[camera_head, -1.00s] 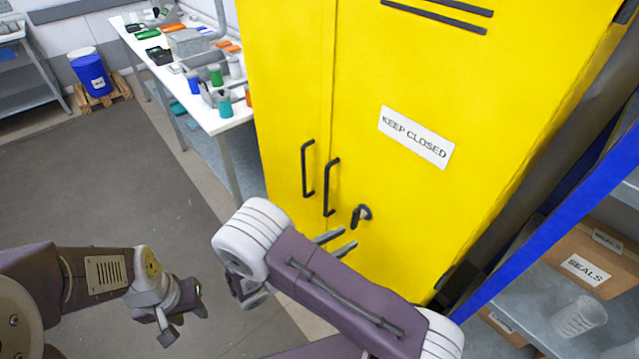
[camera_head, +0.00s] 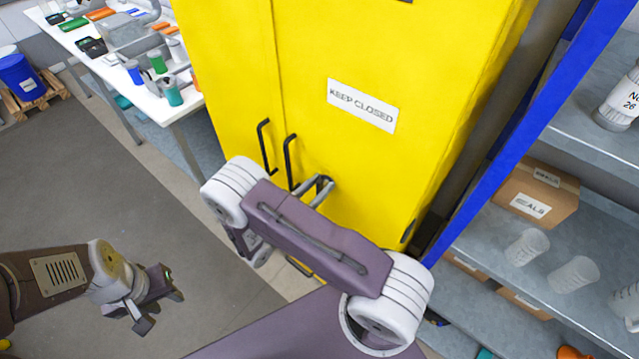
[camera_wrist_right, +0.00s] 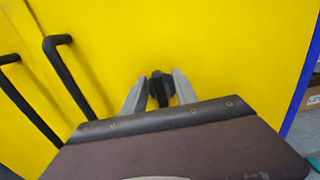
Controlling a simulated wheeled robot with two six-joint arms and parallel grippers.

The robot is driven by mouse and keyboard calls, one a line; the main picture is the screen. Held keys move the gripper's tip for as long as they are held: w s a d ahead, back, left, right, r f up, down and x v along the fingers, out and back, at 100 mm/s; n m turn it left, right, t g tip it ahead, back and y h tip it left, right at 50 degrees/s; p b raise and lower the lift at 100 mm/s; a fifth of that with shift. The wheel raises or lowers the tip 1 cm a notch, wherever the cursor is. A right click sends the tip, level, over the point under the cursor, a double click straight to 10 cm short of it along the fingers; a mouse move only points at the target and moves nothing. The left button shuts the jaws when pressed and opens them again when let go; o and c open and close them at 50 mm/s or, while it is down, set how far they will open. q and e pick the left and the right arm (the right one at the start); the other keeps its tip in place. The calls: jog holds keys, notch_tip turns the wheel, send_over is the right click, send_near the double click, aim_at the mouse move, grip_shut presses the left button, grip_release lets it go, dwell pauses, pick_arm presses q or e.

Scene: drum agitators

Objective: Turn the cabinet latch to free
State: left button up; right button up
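The yellow cabinet (camera_head: 350,165) stands upright with its doors shut, a "KEEP CLOSED" label on the right door. Its black latch (camera_wrist_right: 160,88) shows in the right wrist view, between the two grey fingers of my right gripper (camera_wrist_right: 158,92). The fingers are apart with the latch between them; whether they touch it I cannot tell. In the head view my right gripper (camera_head: 318,187) is at the cabinet door, and its arm and fingers hide most of the latch. My left gripper (camera_head: 160,308) is low at the left, over the floor, away from the cabinet; its fingers look apart.
Two black door handles (camera_head: 265,145) (camera_wrist_right: 75,75) are left of the latch. A blue-framed shelf (camera_head: 520,130) with a box (camera_head: 537,195) and jars stands close on the right. A white bench (camera_head: 170,105) with cups is at the upper left.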

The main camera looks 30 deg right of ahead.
jog(key=shift+w+a, duration=0.1)
grip_shut()
jog(key=n, duration=0.3)
jog(key=shift+w+a, duration=0.1)
jog(key=shift+w, duration=0.15)
jog(key=n, duration=0.4)
jog(key=shift+w+a+f+p, duration=0.15)
jog(key=shift+w+p, duration=0.1)
jog(key=shift+p, duration=0.15)
jog(key=n, duration=0.5)
jog(key=shift+w+f, duration=0.3)
jog(key=shift+f, duration=0.05)
jog(key=n, duration=0.3)
jog(key=f+n, duration=0.1)
jog(key=n, duration=0.1)
jog(key=shift+w+a+n, duration=0.15)
jog(key=shift+n, duration=0.25)
